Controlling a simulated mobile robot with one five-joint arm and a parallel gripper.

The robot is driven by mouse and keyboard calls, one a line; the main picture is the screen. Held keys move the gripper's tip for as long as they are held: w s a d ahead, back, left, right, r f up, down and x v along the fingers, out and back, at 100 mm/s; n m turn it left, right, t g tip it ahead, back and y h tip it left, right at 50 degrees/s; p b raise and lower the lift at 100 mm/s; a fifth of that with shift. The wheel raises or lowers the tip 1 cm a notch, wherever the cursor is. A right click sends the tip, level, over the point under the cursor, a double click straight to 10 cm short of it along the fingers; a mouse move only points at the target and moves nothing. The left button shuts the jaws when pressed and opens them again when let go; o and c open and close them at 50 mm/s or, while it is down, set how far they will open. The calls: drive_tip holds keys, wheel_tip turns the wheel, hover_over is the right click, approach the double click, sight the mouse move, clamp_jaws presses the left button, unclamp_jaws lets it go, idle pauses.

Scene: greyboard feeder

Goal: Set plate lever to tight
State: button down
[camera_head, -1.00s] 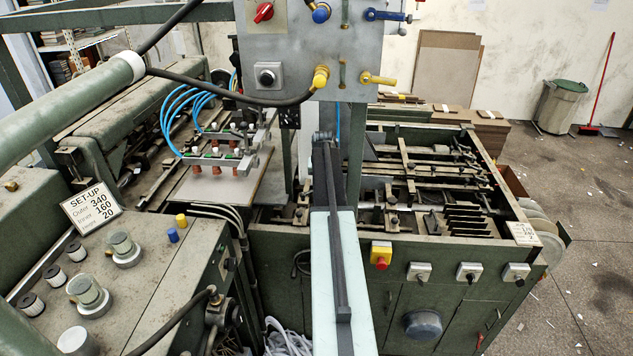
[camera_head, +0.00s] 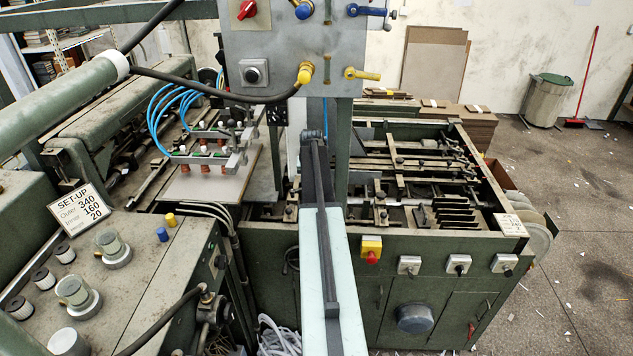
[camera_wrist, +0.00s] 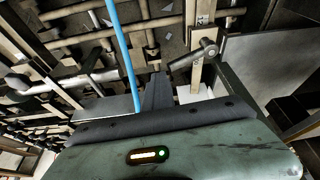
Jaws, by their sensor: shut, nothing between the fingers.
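No label in view names the plate lever, so I cannot tell which handle it is. A blue-handled lever (camera_head: 367,11) and a yellow-handled lever (camera_head: 362,74) stick out from the right side of the grey panel (camera_head: 280,45). Both point sideways. A small metal lever with a round knob (camera_wrist: 207,47) shows in the wrist view, up and right of my gripper. My gripper (camera_wrist: 158,84) is shut and empty in the wrist view, apart from that lever. In the head view my arm reaches forward below the panel, and I cannot make out the fingertips.
A green machine bed with rails and bars (camera_head: 420,170) lies right of my arm. Its front carries a red-and-yellow button (camera_head: 372,250) and several switches. A SET-UP card (camera_head: 81,208) and a bench with knobs stand left. A blue hose (camera_wrist: 127,60) hangs close to my gripper.

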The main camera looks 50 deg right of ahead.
wheel_tip(320, 180, up, 10)
drive_tip(key=p, duration=1)
drive_tip(key=shift+r, duration=0.2)
